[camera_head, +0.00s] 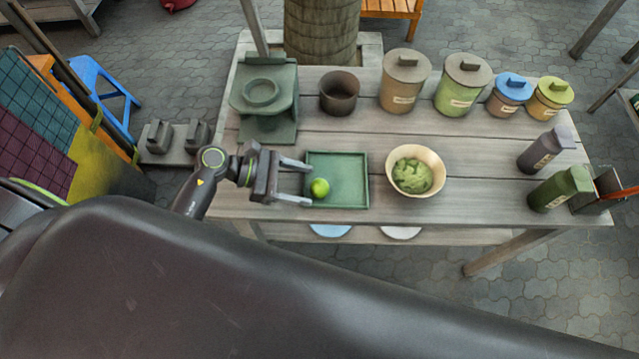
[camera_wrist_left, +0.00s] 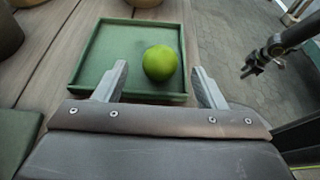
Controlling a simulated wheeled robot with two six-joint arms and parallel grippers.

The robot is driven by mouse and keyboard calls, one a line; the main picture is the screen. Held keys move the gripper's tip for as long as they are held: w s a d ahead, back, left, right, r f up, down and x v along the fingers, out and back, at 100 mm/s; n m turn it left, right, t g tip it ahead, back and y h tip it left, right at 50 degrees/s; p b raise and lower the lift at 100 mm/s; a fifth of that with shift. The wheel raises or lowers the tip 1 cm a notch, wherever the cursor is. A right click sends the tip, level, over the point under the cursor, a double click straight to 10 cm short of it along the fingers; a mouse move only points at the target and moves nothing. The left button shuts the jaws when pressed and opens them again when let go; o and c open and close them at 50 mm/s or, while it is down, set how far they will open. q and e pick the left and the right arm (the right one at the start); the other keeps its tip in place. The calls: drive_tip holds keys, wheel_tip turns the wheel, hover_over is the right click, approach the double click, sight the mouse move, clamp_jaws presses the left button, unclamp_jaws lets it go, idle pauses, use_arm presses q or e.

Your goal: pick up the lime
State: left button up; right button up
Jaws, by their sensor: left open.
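The lime (camera_head: 320,187) is a small bright green ball on the green square tray (camera_head: 350,163), near its front left corner. It also shows in the left wrist view (camera_wrist_left: 160,62), on the tray just beyond my fingertips. My left gripper (camera_head: 308,183) is open, with its two fingers pointing at the lime from the left. In the left wrist view the fingers (camera_wrist_left: 160,78) stand apart, with the lime ahead of the gap, closer to the right finger. I cannot tell whether a finger touches it.
A cream bowl (camera_head: 434,188) with a green lump stands right of the tray. A dark cup (camera_head: 339,92) and several lidded jars (camera_head: 404,85) line the back of the wooden table (camera_head: 480,166). A green stand (camera_head: 268,128) is back left.

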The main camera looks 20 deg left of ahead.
sight(312, 186)
use_arm(q)
drive_tip(key=x, duration=0.3)
drive_tip(key=shift+d+p, duration=0.15)
drive_tip(key=shift+p, duration=0.2)
drive_tip(key=c, duration=1)
drive_tip(key=shift+c, duration=0.2)
